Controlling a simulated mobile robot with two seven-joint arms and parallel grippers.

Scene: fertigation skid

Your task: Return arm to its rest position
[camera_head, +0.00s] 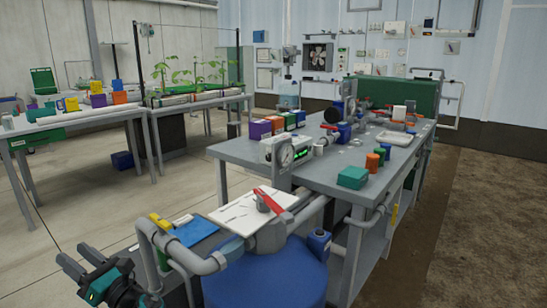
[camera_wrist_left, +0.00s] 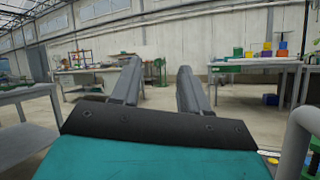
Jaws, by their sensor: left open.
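My left gripper (camera_head: 75,256) is at the lower left of the head view, left of the grey pipework and the blue tank. In the left wrist view its two grey fingers (camera_wrist_left: 158,68) stand apart with nothing between them. They point across the open floor towards distant benches and a pale wall. My right gripper is in neither view.
A blue tank (camera_head: 265,275) with a red-handled valve (camera_head: 270,200) and grey pipe (camera_head: 185,262) stands right of my left gripper. The grey workbench (camera_head: 240,152) behind holds a gauge unit (camera_head: 283,152) and coloured boxes. Bare floor (camera_head: 75,195) lies at the left.

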